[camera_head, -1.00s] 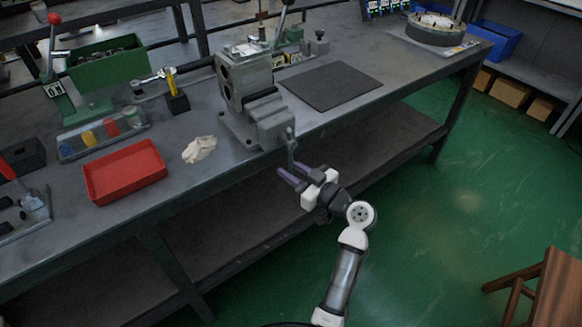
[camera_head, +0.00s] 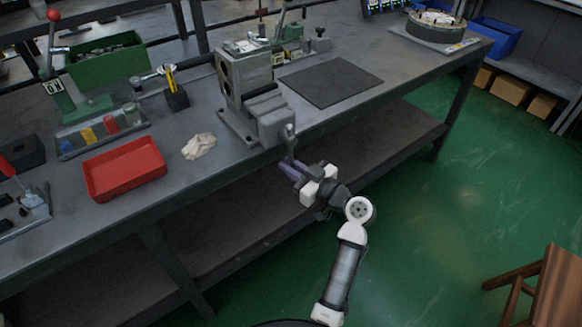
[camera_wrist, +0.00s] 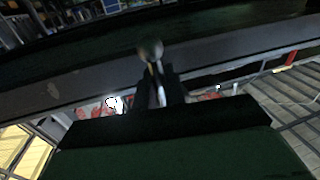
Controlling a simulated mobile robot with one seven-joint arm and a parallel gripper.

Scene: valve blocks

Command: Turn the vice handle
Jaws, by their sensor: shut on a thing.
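The grey vice (camera_head: 268,118) is mounted at the front edge of the workbench. Its handle (camera_head: 290,143) hangs from the front end of the vice, over the bench edge. In the wrist view the dark fingers (camera_wrist: 160,92) stand close together in the middle. A rounded end of the handle (camera_wrist: 150,48) shows just beyond them.
The workbench (camera_head: 225,165) carries a red tray (camera_head: 125,170), a crumpled cloth (camera_head: 198,146) and a dark mat (camera_head: 332,80) around the vice. A lower shelf (camera_head: 240,235) runs under the bench. A wooden stool (camera_head: 555,285) stands at the lower right. Green floor is clear between.

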